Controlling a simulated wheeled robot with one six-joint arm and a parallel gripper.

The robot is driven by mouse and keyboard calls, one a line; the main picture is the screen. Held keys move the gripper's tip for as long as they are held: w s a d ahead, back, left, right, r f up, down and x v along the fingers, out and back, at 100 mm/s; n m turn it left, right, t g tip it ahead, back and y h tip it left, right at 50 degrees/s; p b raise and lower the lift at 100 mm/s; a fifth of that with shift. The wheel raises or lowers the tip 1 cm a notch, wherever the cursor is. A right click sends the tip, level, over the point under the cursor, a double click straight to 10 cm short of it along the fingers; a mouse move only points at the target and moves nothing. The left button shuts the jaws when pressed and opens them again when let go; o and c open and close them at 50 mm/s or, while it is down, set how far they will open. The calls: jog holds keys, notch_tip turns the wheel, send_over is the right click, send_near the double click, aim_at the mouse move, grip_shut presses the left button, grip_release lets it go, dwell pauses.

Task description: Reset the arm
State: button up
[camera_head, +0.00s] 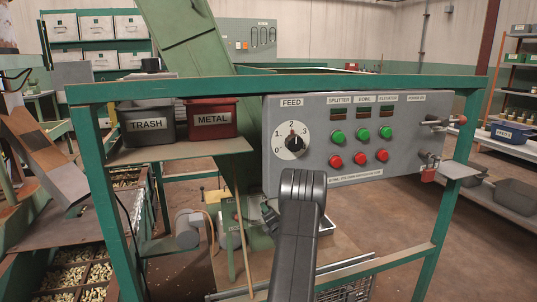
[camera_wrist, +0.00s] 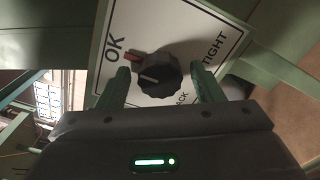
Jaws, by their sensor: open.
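My gripper (camera_wrist: 160,72) is open in the wrist view, its two green fingers on either side of a black ridged knob (camera_wrist: 157,84). I cannot tell whether the fingers touch it. The knob sits on a white plate (camera_wrist: 172,24) lettered OK and TIGHT, with a third word partly hidden. A small red mark shows beside the knob, towards OK. In the head view my dark grey arm (camera_head: 298,225) rises in front of the control panel (camera_head: 345,112) and bends down behind. My gripper cannot be made out there.
A green frame (camera_head: 330,83) carries the panel, with its feed dial (camera_head: 295,141) and green and red buttons. The TRASH bin (camera_head: 146,122) and METAL bin (camera_head: 210,119) stand on a shelf at left. Nut-filled compartments (camera_head: 75,277) lie lower left.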

jog(key=n+b, duration=0.6)
jog(key=n, duration=1.2)
jog(key=shift+n+b, duration=0.3)
jog(key=shift+b, duration=0.1)
